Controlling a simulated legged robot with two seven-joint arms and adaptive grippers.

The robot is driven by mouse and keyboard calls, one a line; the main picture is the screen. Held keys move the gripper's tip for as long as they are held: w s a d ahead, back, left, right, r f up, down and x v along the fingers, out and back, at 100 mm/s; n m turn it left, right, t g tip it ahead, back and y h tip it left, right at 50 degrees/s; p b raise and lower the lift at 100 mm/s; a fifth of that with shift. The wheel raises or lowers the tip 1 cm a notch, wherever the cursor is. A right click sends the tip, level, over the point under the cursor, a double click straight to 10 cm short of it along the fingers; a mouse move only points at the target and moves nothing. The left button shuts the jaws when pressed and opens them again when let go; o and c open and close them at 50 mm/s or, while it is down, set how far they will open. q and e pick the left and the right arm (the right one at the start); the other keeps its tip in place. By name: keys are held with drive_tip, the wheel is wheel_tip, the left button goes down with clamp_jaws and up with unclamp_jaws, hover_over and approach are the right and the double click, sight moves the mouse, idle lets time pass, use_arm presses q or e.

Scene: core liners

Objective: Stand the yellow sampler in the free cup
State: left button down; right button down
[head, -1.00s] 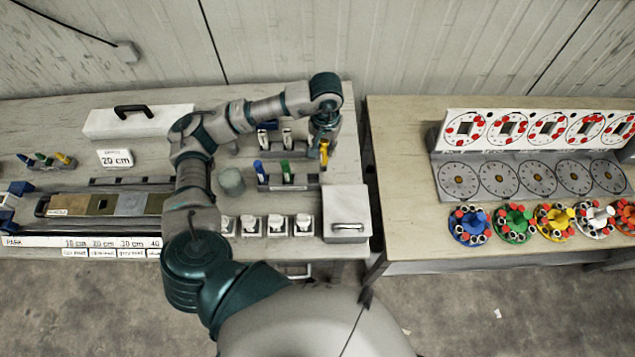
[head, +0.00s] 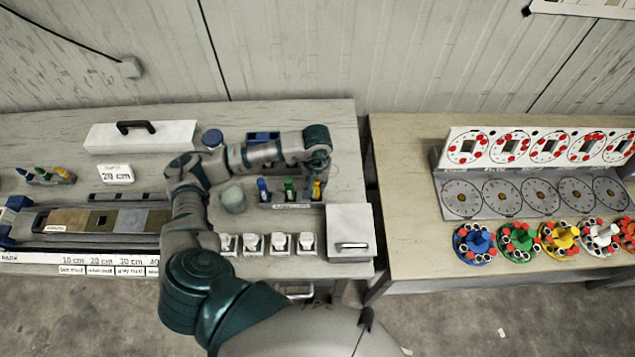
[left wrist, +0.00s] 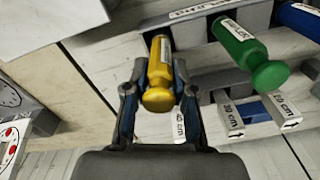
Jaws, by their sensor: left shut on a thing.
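The yellow sampler (head: 317,188) is at the right end of the grey cup rack (head: 290,206), in line with the blue sampler (head: 264,190) and the green sampler (head: 290,189) that stand in it. My left gripper (left wrist: 152,88) is shut on the yellow sampler (left wrist: 160,65), whose round yellow cap faces the wrist camera. The green sampler (left wrist: 240,45) stands to the right of it in the left wrist view. The sampler's lower end is hidden, so I cannot tell whether it is inside the cup. My right gripper is out of view.
A white box with a handle (head: 349,228) stands close to the right of the rack. Several white blocks (head: 253,243) line the table's front. A grey-green cylinder (head: 233,199) stands left of the rack. A second table (head: 410,190) lies across a gap.

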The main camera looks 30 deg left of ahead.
use_arm(q)
drive_tip(key=c, duration=0.9)
unclamp_jaws()
drive_tip(key=shift+a+f, duration=0.1)
drive_tip(key=shift+a, duration=0.4)
drive_tip(key=shift+c, duration=0.2)
drive_tip(key=shift+d, duration=0.35)
drive_tip(key=r, duration=0.1)
drive_tip(key=d+r, duration=0.1)
drive_tip(key=r, duration=0.1)
drive_tip(key=shift+r+b, duration=0.15)
drive_tip(key=shift+b, duration=0.15)
wheel_tip(320, 180, up, 4)
drive_tip(key=shift+f+b, duration=0.1)
drive_tip(key=shift+b, duration=0.2)
drive_tip(key=r, duration=0.2)
drive_tip(key=a+r, duration=0.1)
drive_tip(key=r, duration=0.1)
drive_tip(key=shift+s+r, duration=0.1)
drive_tip(key=shift+r, duration=0.4)
drive_tip(key=shift+d+r, duration=0.1)
drive_tip(key=shift+d, duration=0.35)
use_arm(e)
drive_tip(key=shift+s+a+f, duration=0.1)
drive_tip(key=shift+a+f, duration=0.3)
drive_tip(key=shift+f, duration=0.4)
